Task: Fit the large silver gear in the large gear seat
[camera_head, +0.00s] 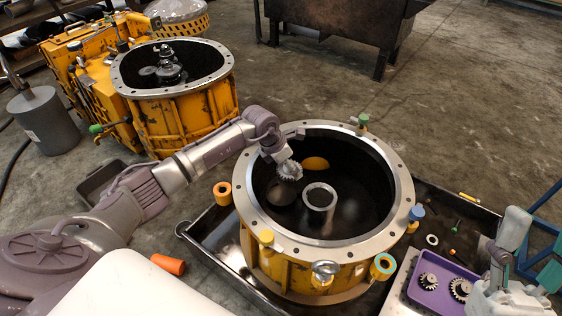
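A silver toothed gear (290,171) is at the fingers of my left gripper (280,153), inside the rim line of the front yellow housing (322,249). The gripper appears shut on it. Below and right of the gear, a silver ring-topped cylinder (320,196) stands in the dark housing interior. A dark round part (280,193) lies left of that cylinder, below the gear. I cannot tell which of these is the large gear seat. My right gripper (497,266) is at the right, beside a purple tray (433,298); its finger opening is unclear.
The purple tray holds two gears (428,281) (460,288). Several coloured bolts and fittings (382,266) ring the housing's rim. A black tray (220,240) lies beneath it. Another yellow housing (190,110) stands behind left. An orange plug (168,264) lies at the front left.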

